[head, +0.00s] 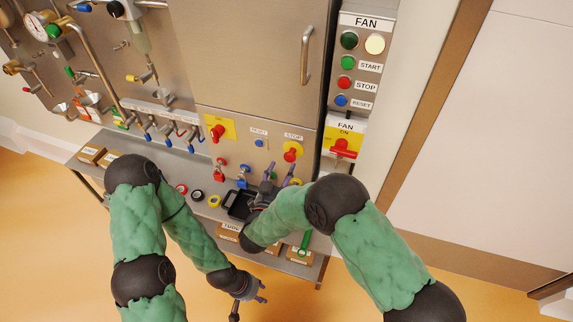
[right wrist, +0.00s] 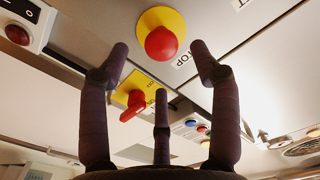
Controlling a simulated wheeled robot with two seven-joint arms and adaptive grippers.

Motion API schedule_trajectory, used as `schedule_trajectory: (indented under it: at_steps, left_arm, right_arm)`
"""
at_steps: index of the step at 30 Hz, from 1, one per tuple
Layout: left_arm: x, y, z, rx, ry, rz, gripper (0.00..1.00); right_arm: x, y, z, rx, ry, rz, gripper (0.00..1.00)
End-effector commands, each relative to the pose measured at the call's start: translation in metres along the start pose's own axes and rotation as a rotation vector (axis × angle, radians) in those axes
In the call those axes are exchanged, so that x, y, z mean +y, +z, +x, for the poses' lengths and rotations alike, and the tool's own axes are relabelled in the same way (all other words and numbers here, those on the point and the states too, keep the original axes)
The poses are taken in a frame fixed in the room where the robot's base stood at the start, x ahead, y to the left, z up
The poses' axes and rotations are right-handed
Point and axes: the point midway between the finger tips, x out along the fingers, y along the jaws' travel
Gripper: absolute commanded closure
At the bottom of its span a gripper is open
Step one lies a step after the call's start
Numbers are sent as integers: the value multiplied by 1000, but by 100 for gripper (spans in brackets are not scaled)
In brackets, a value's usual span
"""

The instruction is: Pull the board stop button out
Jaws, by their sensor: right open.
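The board stop button (head: 292,152) is a red mushroom head on a round yellow plate, on the steel board under a STOP label. In the right wrist view, the red button (right wrist: 161,43) shows beyond and between my fingertips. My right gripper (head: 281,172) is just below the button in the head view, with its fingers pointing at the board. The right wrist view shows its three fingers (right wrist: 160,68) spread, with nothing between them. No contact with the button can be seen. My left gripper (head: 249,298) hangs low over the floor, fingers apart and empty.
A blue reset button (head: 259,143) and a red rotary switch (head: 216,132) on yellow are left of the stop button. A fan panel (head: 357,65) with buttons and a red-handled switch (head: 343,147) stands right.

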Motion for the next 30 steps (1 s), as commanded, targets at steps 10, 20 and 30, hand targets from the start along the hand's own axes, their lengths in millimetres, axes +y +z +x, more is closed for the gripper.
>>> schedule_trajectory:
  at_steps: [10, 20, 30]
  left_arm:
    - [0, 0, 0, 0, 0, 0, 60]
    - [0, 0, 0, 0, 0, 0, 60]
    - [0, 0, 0, 0, 0, 0, 60]
  right_arm:
    - [-1, 0, -62, -1, -3, 0, 37]
    - [0, 1, -76, 0, 0, -1, 37]
    - [0, 0, -76, 0, 0, 0, 37]
